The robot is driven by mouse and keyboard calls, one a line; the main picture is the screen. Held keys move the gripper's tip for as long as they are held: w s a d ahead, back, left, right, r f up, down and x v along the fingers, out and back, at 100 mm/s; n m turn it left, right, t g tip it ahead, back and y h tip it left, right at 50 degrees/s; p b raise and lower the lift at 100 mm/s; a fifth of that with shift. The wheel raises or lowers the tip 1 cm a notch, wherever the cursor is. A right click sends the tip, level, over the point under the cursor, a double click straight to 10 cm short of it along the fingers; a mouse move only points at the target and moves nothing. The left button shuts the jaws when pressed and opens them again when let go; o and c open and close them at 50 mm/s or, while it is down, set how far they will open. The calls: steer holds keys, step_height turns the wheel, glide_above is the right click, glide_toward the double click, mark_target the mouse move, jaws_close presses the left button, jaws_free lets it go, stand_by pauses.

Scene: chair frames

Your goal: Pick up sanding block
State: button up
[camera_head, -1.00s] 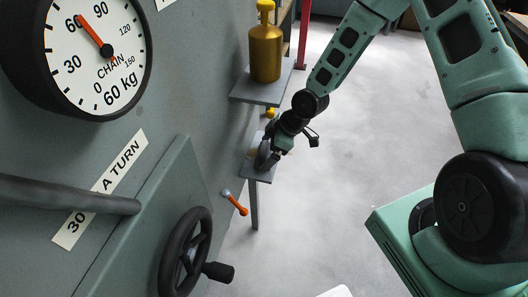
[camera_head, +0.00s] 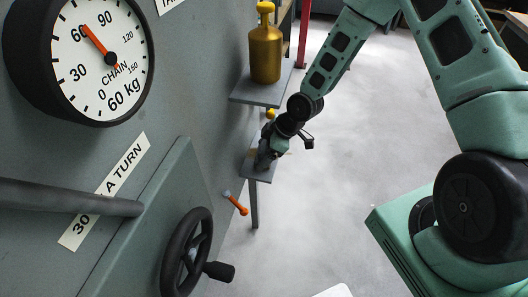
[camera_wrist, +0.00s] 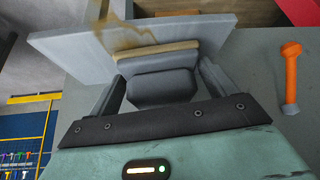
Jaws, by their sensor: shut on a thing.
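The sanding block (camera_wrist: 161,87) is dark grey with a tan strip along its far edge. It sits between the two dark fingers of my gripper (camera_wrist: 160,70) in the wrist view, and the gripper is shut on it. In the head view my gripper (camera_head: 266,158) is down at a small grey shelf (camera_head: 258,176) on the side of the grey cabinet. The shelf also shows behind the block in the wrist view (camera_wrist: 70,45). The block is mostly hidden by the fingers in the head view. I cannot tell whether it still touches the shelf.
A higher shelf (camera_head: 252,97) holds a gold bottle (camera_head: 265,50) just above my gripper. An orange-handled lever (camera_head: 237,204) sticks out below, with a black handwheel (camera_head: 186,252) nearer. A large dial (camera_head: 82,50) is on the cabinet. The floor to the right is open.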

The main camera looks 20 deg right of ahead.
steer(key=shift+r+b, duration=0.35)
steer(key=shift+r, duration=0.25)
steer(key=s+d+b, duration=0.1)
steer(key=s+d, duration=0.2)
steer(key=d, duration=0.5)
steer(key=s+d+b, duration=0.1)
steer(key=s+d, duration=0.3)
steer(key=d, duration=0.4)
steer(key=shift+s+d, duration=0.2)
steer(key=shift+s, duration=0.05)
